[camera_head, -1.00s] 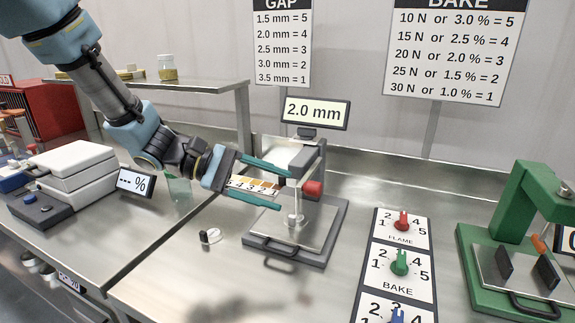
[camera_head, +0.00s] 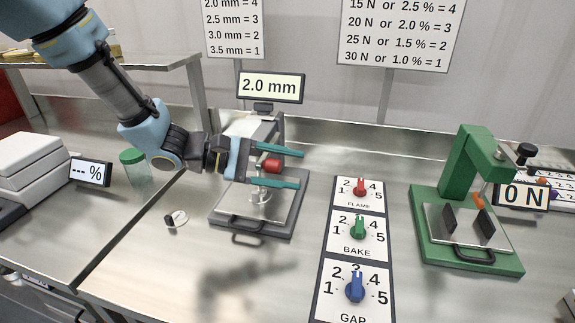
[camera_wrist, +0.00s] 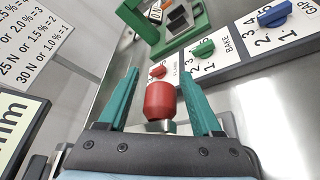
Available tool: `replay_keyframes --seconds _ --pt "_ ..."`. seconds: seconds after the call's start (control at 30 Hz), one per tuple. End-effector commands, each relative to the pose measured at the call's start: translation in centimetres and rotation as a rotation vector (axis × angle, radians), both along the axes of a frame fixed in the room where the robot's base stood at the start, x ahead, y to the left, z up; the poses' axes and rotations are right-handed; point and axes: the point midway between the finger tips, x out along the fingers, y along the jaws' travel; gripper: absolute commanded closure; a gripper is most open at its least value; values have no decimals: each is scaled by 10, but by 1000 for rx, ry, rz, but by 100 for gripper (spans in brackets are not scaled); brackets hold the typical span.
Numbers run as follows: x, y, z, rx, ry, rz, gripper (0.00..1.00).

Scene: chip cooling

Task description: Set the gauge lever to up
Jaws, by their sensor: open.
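The gauge (camera_head: 270,130) stands on a grey base plate with a handle at its front. Its lever ends in a red knob (camera_head: 271,166), which sits at the gauge's side; I cannot tell the lever's set position from its look. My gripper (camera_head: 298,168) is open, with one teal finger on the far side of the knob and one on the near side. In the wrist view the red knob (camera_wrist: 159,100) lies between the spread fingers, with gaps on both sides. The gauge's display (camera_head: 271,87) reads 2.0 mm. My gripper hides part of the gauge's upright.
A dial panel (camera_head: 355,252) with red, green and blue knobs lies to the right of the gauge. A green press (camera_head: 470,200) stands farther right. A green-lidded jar (camera_head: 133,165) is to the left. A small black-and-white item (camera_head: 177,219) lies front left of the gauge.

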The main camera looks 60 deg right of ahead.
Motion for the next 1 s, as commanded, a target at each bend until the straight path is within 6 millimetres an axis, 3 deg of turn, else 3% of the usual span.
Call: replay_keyframes --seconds 0.2,0.77,1.0 --pt "0 0 0 0 -1 1 35" --pt "0 0 0 0 -1 1 98" --pt "0 0 0 0 -1 1 100"
